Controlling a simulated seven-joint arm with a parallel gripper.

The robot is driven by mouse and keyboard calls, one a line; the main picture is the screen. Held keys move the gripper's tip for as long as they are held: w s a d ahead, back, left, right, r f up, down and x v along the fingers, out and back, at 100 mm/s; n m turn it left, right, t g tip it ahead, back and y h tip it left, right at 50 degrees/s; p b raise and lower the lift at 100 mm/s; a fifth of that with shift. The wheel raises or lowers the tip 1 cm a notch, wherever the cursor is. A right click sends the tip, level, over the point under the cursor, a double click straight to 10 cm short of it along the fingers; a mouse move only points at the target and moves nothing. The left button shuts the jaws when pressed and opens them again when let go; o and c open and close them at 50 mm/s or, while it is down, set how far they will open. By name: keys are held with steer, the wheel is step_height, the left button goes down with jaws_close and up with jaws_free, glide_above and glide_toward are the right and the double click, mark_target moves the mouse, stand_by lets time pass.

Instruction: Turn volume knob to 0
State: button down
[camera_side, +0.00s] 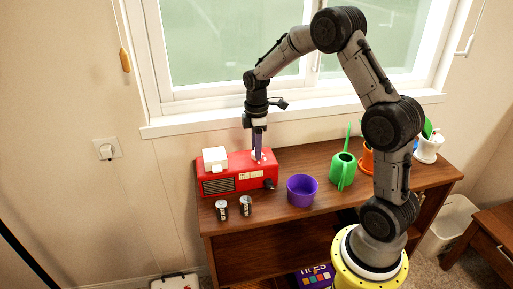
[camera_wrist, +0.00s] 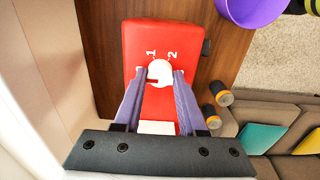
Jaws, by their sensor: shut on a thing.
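The red radio (camera_side: 238,172) stands on the wooden cabinet and also shows in the wrist view (camera_wrist: 160,35). Its top carries a round white volume knob (camera_wrist: 159,70), with the white digits 1 and 2 printed beside it. A short red mark shows on the knob's lower left side, away from the digits. My gripper (camera_side: 258,156) points straight down onto the radio's top. In the wrist view my gripper's purple fingers (camera_wrist: 160,73) are shut on the knob, one on each side. A 0 mark cannot be made out.
A white box (camera_side: 215,158) sits on the radio's left end. A black dial (camera_side: 269,184) is on its front. Two batteries (camera_side: 221,209) (camera_side: 245,205) stand in front. A purple bowl (camera_side: 302,190) and a green watering can (camera_side: 343,170) are to the right. The window is close behind.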

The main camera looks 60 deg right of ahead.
steer(key=shift+r, duration=0.1)
stand_by(0.4)
steer(key=shift+c, duration=2.4)
jaws_free()
step_height(320, 180, up, 14)
